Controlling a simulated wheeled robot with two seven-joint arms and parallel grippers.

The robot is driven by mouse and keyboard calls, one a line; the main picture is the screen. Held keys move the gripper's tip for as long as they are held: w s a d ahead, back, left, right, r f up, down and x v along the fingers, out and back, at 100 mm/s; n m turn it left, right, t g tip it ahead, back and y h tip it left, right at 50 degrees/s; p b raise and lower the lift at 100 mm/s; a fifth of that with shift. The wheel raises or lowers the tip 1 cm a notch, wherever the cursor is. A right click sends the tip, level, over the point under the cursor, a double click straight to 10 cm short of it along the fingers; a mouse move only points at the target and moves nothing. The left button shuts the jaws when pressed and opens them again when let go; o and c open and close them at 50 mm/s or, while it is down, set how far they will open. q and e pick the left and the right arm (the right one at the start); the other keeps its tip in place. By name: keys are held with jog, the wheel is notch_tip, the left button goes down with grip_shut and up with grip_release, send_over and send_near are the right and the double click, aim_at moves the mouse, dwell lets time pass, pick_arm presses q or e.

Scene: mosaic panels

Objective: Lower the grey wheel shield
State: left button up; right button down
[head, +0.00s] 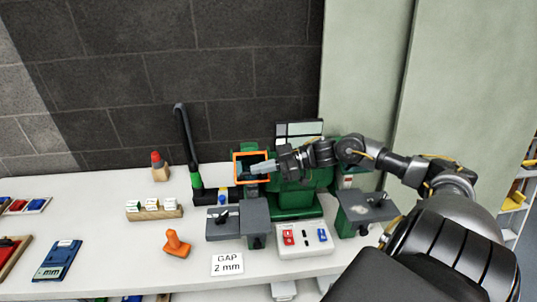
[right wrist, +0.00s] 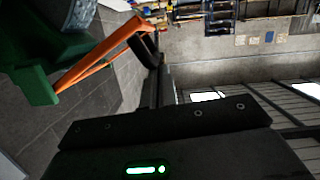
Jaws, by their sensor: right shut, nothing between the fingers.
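A green bench grinder (head: 297,203) stands on the white bench. An orange-framed shield (head: 236,168) is at its left side, with its frame facing me. My right gripper (head: 262,167) is shut and empty, its fingertips in front of the right part of that frame; I cannot tell whether they touch. In the right wrist view the orange frame (right wrist: 100,64) runs diagonally near the dark fingers (right wrist: 150,55), beside a green part. A second, dark-framed clear shield (head: 298,130) stands raised above the grinder's right side. The wheels are mostly hidden. My left gripper is not in view.
Grey tool rests (head: 228,222) and (head: 367,207) flank a white switch box (head: 303,240). A "GAP 2 mm" card (head: 227,264), an orange object (head: 177,243) and a blue gauge (head: 58,260) lie in front. A black hose (head: 187,140) rises left of the grinder.

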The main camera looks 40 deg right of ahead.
jog(key=shift+a+r+p, duration=0.1)
jog(key=shift+r+p, duration=0.25)
jog(key=shift+r, duration=0.1)
jog(key=s+d+r+p, duration=0.1)
jog(key=s+d+r, duration=0.4)
jog(key=s+d, duration=0.2)
jog(key=shift+s+d+p, duration=0.25)
jog(key=shift+s+p, duration=0.05)
jog(key=shift+p, duration=0.1)
